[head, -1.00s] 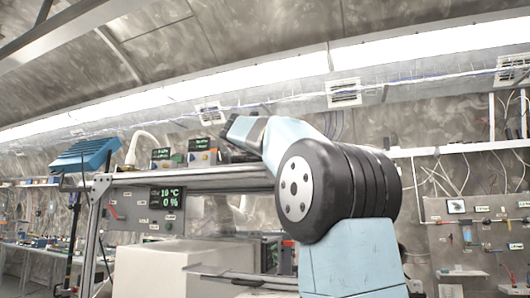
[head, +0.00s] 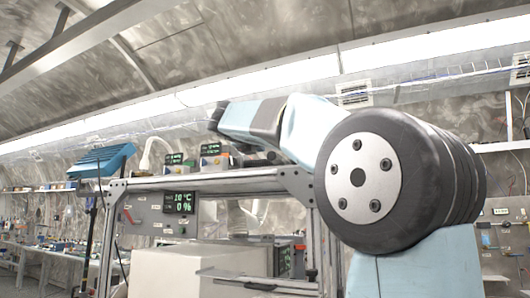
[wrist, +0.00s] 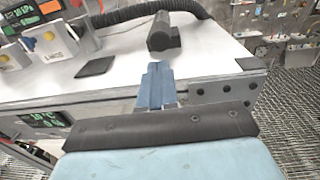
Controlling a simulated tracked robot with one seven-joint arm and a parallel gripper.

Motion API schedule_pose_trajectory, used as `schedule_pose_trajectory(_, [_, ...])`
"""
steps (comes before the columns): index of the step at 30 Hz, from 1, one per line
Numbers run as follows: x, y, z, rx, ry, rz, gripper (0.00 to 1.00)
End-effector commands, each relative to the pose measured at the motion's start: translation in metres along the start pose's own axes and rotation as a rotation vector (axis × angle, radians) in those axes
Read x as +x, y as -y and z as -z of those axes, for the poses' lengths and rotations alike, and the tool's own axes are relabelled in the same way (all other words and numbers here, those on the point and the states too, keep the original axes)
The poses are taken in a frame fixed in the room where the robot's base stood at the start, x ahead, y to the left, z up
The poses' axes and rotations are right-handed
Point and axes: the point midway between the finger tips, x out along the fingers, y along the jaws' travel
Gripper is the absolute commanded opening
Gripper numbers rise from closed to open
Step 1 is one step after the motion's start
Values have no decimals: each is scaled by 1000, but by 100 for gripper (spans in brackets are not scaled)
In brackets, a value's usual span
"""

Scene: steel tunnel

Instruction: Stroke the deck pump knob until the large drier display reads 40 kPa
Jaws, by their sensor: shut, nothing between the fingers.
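My gripper (wrist: 158,85) is shut and empty, its blue-grey fingers pointing over the pale deck (wrist: 215,62) in the wrist view. A dark, blocky cylinder (wrist: 164,36) on the deck lies just beyond the fingertips, with a visible gap in the picture. It looks like the deck pump or its knob; I cannot tell which. Two small drier units with green displays stand at the left; the nearer upper display (wrist: 18,13) seems to read about 10 kPa. In the head view, the two displays (head: 175,158) (head: 211,149) are too small to read.
A black ribbed hose (wrist: 125,14) runs behind the cylinder. A front panel display (head: 182,202) reads 10 °C and 0 %. A white box (head: 195,270) stands below. Mesh floor (wrist: 290,110) shows at right.

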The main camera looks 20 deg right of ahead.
Motion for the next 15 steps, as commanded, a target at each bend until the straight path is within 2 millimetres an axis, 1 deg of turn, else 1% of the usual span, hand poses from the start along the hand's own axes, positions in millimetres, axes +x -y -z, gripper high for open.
schedule_pose_trajectory(1, [-7, 0, 0, 0, -1, 0, 0])
schedule_pose_trajectory(3, [-13, 0, 0, 0, -1, 1, 0])
schedule_pose_trajectory(6, [-18, 1, 0, -1, 0, 2, 0])
schedule_pose_trajectory(15, [-20, 1, 0, -1, 0, 3, 0])
